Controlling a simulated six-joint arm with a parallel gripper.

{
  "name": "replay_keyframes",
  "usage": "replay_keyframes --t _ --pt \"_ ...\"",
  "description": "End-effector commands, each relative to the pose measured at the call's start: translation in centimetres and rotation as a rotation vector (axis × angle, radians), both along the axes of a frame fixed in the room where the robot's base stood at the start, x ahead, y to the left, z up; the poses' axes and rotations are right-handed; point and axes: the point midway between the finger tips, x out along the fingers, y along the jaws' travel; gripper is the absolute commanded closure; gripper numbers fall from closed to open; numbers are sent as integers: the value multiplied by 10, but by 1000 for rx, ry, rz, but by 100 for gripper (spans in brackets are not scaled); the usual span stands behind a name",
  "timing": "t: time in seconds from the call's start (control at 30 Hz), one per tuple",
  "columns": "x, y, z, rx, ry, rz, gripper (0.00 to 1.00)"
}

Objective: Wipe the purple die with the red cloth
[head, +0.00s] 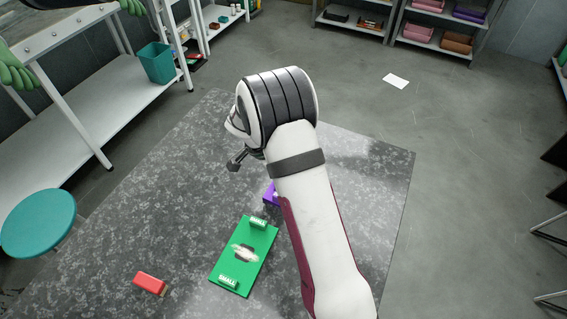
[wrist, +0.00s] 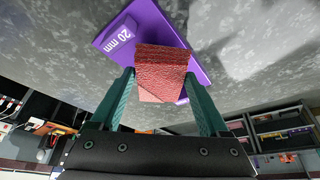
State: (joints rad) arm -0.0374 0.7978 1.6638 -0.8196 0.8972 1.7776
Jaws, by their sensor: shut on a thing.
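The purple die (head: 269,196) is mostly hidden behind my arm in the head view. In the wrist view the purple die (wrist: 205,63) is a flat plate marked "20 mm" lying on the grey speckled table. My gripper (wrist: 160,80) is shut on the red cloth (wrist: 162,58), a small textured folded pad between its green fingers. The cloth overlaps the middle of the die in the wrist view. I cannot tell whether the two touch. My arm hides the cloth and fingertips in the head view.
A green plate (head: 233,271) with raised "SMALL" blocks lies near the die. A red block (head: 150,284) sits to its lower left on the table (head: 190,205). A teal stool (head: 38,222) stands at the left.

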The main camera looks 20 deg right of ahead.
Motion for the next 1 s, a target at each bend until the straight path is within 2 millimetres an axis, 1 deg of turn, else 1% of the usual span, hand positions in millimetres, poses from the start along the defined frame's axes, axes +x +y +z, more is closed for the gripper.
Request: replay_keyframes --t 0.1,0.13,0.17,0.23,0.57,1.0 --pt "-1 0 -17 0 4 1 66" --pt "-2 -2 -16 0 1 -3 65" --pt "-4 -5 -15 0 0 -3 73" --pt "-9 -9 -18 -1 1 -2 73" --pt "-29 -29 -17 0 1 0 73" --pt "1 1 -17 0 0 0 73"
